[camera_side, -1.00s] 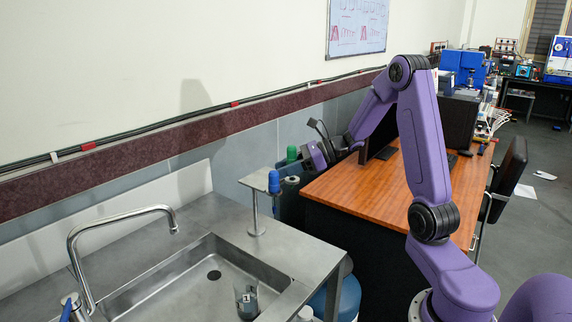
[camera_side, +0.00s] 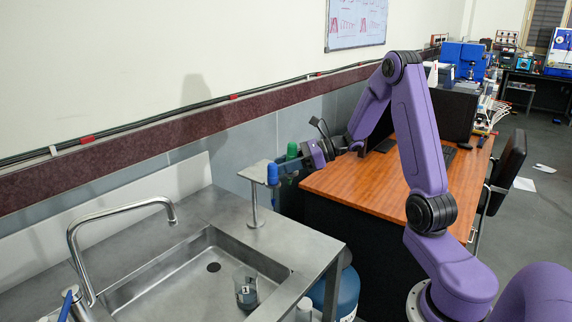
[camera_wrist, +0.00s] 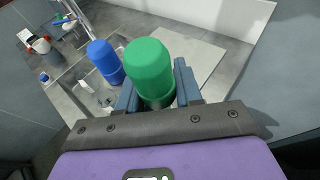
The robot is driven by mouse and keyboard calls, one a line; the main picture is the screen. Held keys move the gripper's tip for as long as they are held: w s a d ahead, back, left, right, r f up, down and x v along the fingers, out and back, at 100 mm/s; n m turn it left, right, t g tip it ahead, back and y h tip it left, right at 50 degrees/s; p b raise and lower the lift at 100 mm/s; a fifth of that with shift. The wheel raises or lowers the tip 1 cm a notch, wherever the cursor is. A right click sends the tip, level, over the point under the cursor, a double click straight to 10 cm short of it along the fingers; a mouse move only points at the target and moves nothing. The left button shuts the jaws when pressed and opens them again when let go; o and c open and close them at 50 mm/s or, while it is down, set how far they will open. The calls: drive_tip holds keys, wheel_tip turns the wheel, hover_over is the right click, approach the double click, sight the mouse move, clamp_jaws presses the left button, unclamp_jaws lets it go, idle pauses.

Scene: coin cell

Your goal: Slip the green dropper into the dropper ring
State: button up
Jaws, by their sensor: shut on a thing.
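The green dropper (camera_wrist: 150,72), with its rounded green cap up, is between the two blue-grey fingers of my gripper (camera_wrist: 157,90) in the wrist view. My gripper is shut on it. In the side view the green dropper (camera_side: 292,151) shows just behind the blue dropper (camera_side: 272,174), near my gripper (camera_side: 288,168). The blue dropper stands upright at the right edge of a small plate on a post (camera_side: 256,171); it also shows left of the green one in the wrist view (camera_wrist: 104,60). The dropper ring cannot be made out clearly, and the green dropper's lower end is hidden.
The steel sink (camera_side: 165,285) with a curved faucet (camera_side: 120,217) lies left of the stand, with a glass beaker (camera_side: 246,288) in its basin. A wooden desk (camera_side: 345,182) with a dark monitor is to the right. The wall runs behind.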

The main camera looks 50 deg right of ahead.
drive_tip(key=shift+s+a+f+g, duration=0.1)
drive_tip(key=shift+a+f+g, duration=0.1)
drive_tip(key=shift+f, duration=0.4)
drive_tip(key=shift+s+a+f+g, duration=0.1)
drive_tip(key=shift+a+f+g, duration=0.1)
drive_tip(key=shift+f, duration=0.4)
drive_tip(key=o, duration=1.1)
drive_tip(key=shift+w, duration=0.1)
drive_tip(key=shift+d, duration=0.1)
drive_tip(key=shift+t, duration=0.5)
drive_tip(key=v, duration=0.6)
drive_tip(key=w+r+v, duration=0.1)
drive_tip(key=v, duration=0.5)
drive_tip(key=r+v, duration=0.1)
drive_tip(key=v, duration=0.5)
drive_tip(key=shift+d+r, duration=0.3)
drive_tip(key=shift+a, duration=0.1)
